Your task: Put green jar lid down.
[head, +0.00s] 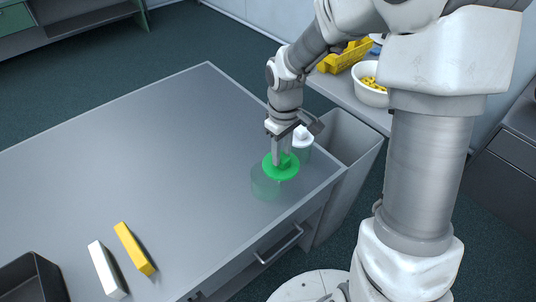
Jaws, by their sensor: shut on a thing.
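A round green jar lid (290,171) with a raised knob shows in the head view, near the right end of the grey table (190,130). My gripper (282,155) points down from above and is shut on the lid at its knob. A clear, faintly green jar (265,183) stands under and to the left of the lid. The lid overlaps the jar's upper right part in the picture. I cannot tell whether the lid touches the jar's rim.
A clear jar with a white lid (303,138) stands just behind my gripper. A yellow block (134,248), a white block (107,270) and a dark tray (35,277) are at the table's front left. A grey bin (345,142) stands beyond the right edge. The table's middle is clear.

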